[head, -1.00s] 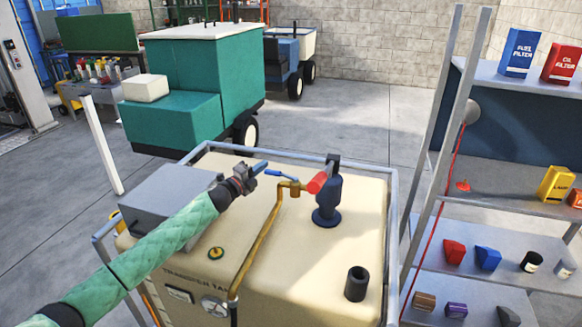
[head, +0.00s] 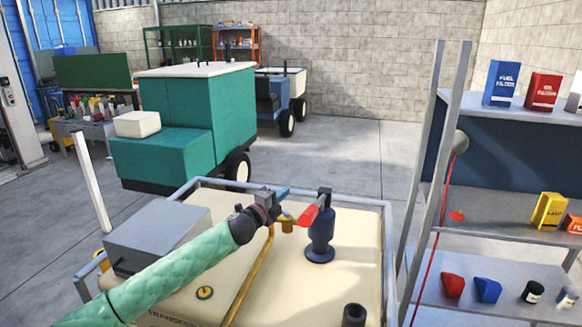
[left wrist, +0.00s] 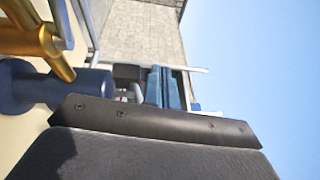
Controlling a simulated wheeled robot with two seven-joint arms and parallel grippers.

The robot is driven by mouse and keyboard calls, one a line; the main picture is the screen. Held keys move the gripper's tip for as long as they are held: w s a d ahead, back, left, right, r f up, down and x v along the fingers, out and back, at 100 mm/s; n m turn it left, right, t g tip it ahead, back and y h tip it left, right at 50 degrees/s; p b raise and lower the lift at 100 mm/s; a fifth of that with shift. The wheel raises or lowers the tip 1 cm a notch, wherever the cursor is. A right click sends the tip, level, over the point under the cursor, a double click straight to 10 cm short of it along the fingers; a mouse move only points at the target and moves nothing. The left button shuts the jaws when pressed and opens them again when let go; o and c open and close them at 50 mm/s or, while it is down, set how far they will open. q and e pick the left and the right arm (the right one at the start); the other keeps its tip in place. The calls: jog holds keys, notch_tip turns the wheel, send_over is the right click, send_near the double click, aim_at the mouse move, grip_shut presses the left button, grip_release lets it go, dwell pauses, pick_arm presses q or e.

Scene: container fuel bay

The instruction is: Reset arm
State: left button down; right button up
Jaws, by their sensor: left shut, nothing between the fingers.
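My left gripper (head: 281,192) reaches in from the left on a green-sleeved arm, above the cream transfer tank (head: 350,270). Its blue fingers are shut with nothing between them, and they also show in the left wrist view (left wrist: 164,88). In the head view the fingertips appear just left of the red-handled lever on the dark blue pump (head: 320,232). The yellow pipe and valve (head: 250,275) pass below the gripper and are partly hidden by it. In the left wrist view the brass pipe (left wrist: 38,38) is at upper left. My right gripper is out of view.
A grey box (head: 150,236) sits on the tank's left side under my arm. A grey rail (head: 388,265) edges the tank. A shelf rack (head: 425,170) with filter boxes stands at right. A teal machine (head: 195,120) stands behind. Open floor lies between them.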

pick_arm(q)
jog(key=s+a+r+n+t+y, duration=0.1)
jog(key=s+a+r+n+y, duration=0.1)
jog(key=a+r+n+y, duration=0.65)
jog(key=s+d+f+n+g+y, duration=0.1)
jog(key=s+f+n+g+y, duration=0.2)
jog(key=s+n, duration=0.5)
jog(key=s+a+f+n+g, duration=0.1)
jog(key=s+f+g, duration=0.3)
jog(key=s+f, duration=0.9)
jog(key=s+a+f+n+g+h, duration=0.1)
jog(key=s+f+n+g, duration=0.3)
jog(key=s+f, duration=0.9)
jog(key=s+a+f+n+g, duration=0.2)
jog(key=s+f+g, duration=0.2)
jog(key=s+f, duration=0.9)
jog(key=s, duration=1.2)
jog(key=shift+s+f, duration=0.15)
jog(key=shift+s, duration=0.25)
jog(key=shift+a+h, duration=0.1)
jog(key=shift+h, duration=0.15)
